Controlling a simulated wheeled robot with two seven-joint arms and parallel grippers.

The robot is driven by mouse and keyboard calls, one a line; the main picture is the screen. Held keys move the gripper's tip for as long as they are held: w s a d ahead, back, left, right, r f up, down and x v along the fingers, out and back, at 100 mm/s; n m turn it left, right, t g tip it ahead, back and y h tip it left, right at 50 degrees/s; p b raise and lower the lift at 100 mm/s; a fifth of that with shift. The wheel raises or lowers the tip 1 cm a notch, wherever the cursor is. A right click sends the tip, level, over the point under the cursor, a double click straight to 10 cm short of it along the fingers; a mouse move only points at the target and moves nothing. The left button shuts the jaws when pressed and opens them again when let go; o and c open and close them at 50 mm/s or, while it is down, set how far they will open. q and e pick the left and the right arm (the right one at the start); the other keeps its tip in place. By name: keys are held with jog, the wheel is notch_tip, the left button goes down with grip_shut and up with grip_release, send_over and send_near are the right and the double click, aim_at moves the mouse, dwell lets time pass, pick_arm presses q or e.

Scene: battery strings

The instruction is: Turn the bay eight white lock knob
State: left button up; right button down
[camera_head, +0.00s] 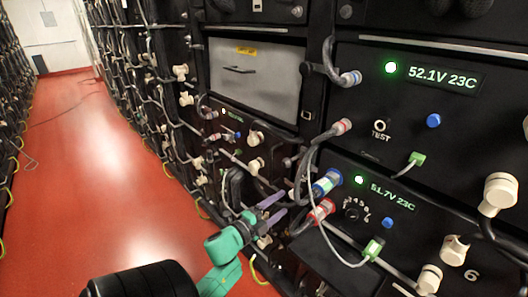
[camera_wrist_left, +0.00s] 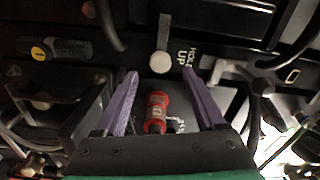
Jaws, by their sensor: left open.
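My left gripper (camera_head: 275,207), with purple fingers on a green wrist, is open near the rack front. In the left wrist view its fingers (camera_wrist_left: 160,78) are spread, with a red connector (camera_wrist_left: 156,108) seen between them. A round pale knob (camera_wrist_left: 160,63) with a grey bar shows just beyond the fingertips, beside "HOLD UP" lettering. In the head view, white knobs stand at the right (camera_head: 499,192) and near a "6" mark (camera_head: 455,250). Others (camera_head: 255,138) stand on the farther bays. I cannot read an eight on any bay. My right gripper is out of view.
Blue (camera_head: 327,183) and red (camera_head: 319,212) connectors with grey cables stick out close to the left gripper. A green plug (camera_head: 373,250) hangs on a cable to the right. The red floor (camera_head: 90,190) of the aisle is mostly clear.

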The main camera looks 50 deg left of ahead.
pick_arm(q)
jog(key=s, duration=0.7)
jog(key=shift+s, duration=0.25)
jog(key=shift+d, duration=0.1)
notch_tip(320, 180, down, 18)
jog(key=s+d+n+g+y+p, duration=0.1)
jog(key=s+d+n+g+p, duration=0.15)
jog(key=n+g+p, duration=0.45)
jog(key=s+d+f+n+g+p, duration=0.1)
jog(key=s+d+f+n+g, duration=0.1)
jog(key=s+d+f, duration=0.3)
jog(key=s+d+f+n+g+p, duration=0.1)
jog(key=s+f+n+g, duration=0.15)
jog(key=f, duration=0.35)
jog(key=s+d+f+g+p, duration=0.1)
jog(key=s+d+f+g, duration=0.1)
jog(key=s, duration=0.6)
jog(key=s+d+f+n+g+h+p, duration=0.1)
jog(key=s+d+f+g, duration=0.1)
jog(key=s+f, duration=0.3)
jog(key=s+g, duration=0.1)
jog(key=s, duration=0.2)
jog(key=shift+d, duration=0.15)
